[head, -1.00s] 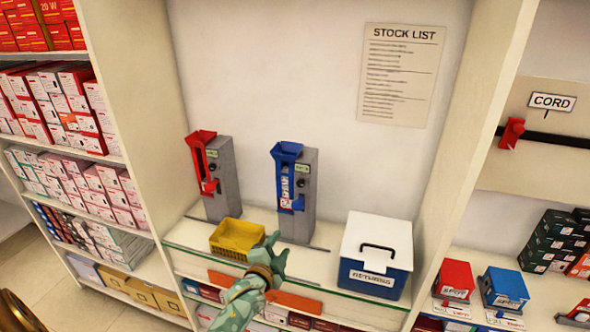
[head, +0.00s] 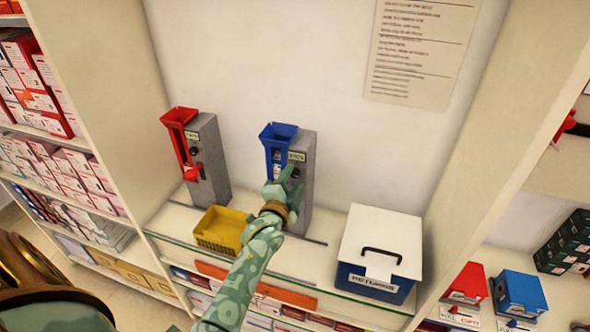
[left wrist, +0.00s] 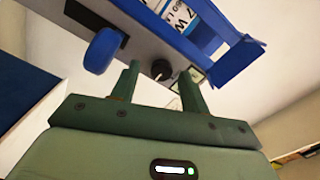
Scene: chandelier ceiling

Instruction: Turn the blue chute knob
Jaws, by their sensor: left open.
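The blue chute (head: 278,134) is fixed to a grey column (head: 305,192) standing on the shelf; it also shows in the left wrist view (left wrist: 238,62). Its small dark round knob (left wrist: 160,69) is on the column face beside the chute. In the head view the knob (head: 295,172) is just above my gripper's fingers. My left gripper (head: 284,180) is open in front of the column. In the left wrist view its fingers (left wrist: 158,76) stand on either side of the knob in the picture. I cannot tell whether they touch it.
A red chute (head: 180,120) on a grey column stands to the left. A yellow basket (head: 222,230) sits in front, between the columns. A white-lidded blue returns box (head: 382,245) stands to the right. Shelf walls bound the bay on both sides.

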